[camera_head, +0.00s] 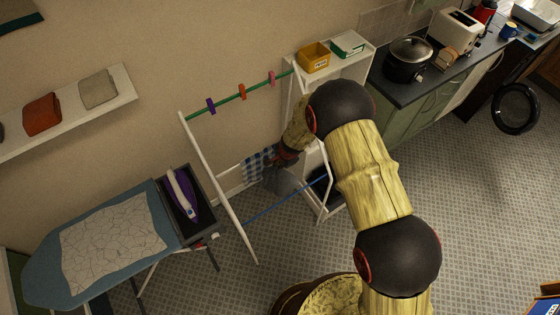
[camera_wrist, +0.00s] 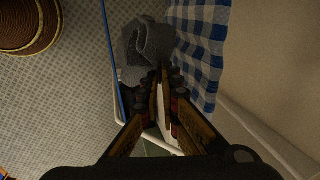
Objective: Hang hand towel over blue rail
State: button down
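A grey cloth, which looks like the hand towel (camera_head: 281,182), hangs bunched below my gripper (camera_head: 284,158). In the wrist view the towel (camera_wrist: 148,42) is gathered at the fingertips of my gripper (camera_wrist: 167,76), which are close together and seem shut on it. The blue rail (camera_head: 282,202) runs low across the drying rack's front; in the wrist view the blue rail (camera_wrist: 110,55) passes left of the towel, with no towel visibly draped over it. My arm hides part of the rack's right side.
A blue-and-white checked cloth (camera_head: 256,168) hangs beside my gripper near the wall. The rack's green rail (camera_head: 226,98) carries coloured pegs. An ironing board (camera_head: 60,275) with an iron stands left, and a white shelf unit (camera_head: 356,66) right. Floor before the rack is clear.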

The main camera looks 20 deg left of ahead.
notch_tip(320, 180, down, 13)
jog(key=b, duration=1)
jog(key=s+d+f+t+y+b, duration=0.15)
jog(key=s+d+b, duration=0.3)
jog(key=b, duration=1.45)
jog(key=s+d+f+t+y+b, duration=0.1)
jog(key=s+d+f+b, duration=0.4)
jog(key=b, duration=1.4)
notch_tip(320, 180, down, 8)
jog(key=d+t+y+b, duration=0.2)
jog(key=shift+y+b, duration=0.35)
jog(key=shift+s, duration=0.15)
